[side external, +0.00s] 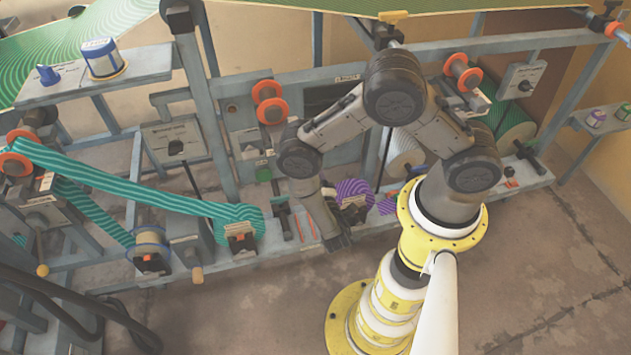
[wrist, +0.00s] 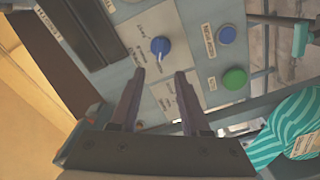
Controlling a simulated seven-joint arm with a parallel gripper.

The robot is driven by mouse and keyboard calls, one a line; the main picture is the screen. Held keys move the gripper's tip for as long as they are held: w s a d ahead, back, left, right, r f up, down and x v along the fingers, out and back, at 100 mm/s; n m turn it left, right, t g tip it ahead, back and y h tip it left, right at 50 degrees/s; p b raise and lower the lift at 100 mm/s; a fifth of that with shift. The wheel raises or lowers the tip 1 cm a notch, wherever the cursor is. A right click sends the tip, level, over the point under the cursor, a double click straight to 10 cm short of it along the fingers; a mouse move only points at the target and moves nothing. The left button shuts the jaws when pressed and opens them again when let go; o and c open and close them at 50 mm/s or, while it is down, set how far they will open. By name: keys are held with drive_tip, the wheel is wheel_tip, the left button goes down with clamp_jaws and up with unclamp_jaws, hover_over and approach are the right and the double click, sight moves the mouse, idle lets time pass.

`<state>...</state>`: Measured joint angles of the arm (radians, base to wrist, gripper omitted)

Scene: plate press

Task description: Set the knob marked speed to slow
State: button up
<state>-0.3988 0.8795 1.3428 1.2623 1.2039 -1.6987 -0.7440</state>
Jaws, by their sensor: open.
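A blue knob (wrist: 160,46) with a white pointer line sits on a pale label plate (wrist: 142,28) in the wrist view. Its lettering is too small and tilted to read, so I cannot tell whether it is the speed knob. My gripper (wrist: 159,73) is open and empty, its two dark fingers either side of a gap below the knob in the picture. It appears apart from the knob. In the side external view, my gripper (side external: 338,238) hangs low in front of the machine.
A blue button (wrist: 227,34) and a green button (wrist: 234,79) sit right of the knob. A teal striped roll (wrist: 290,130) is at the lower right. Red-ended rollers (side external: 270,102) and a teal web (side external: 140,185) run along the frame. Floor in front is clear.

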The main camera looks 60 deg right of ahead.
drive_tip(key=shift+v, duration=2.55)
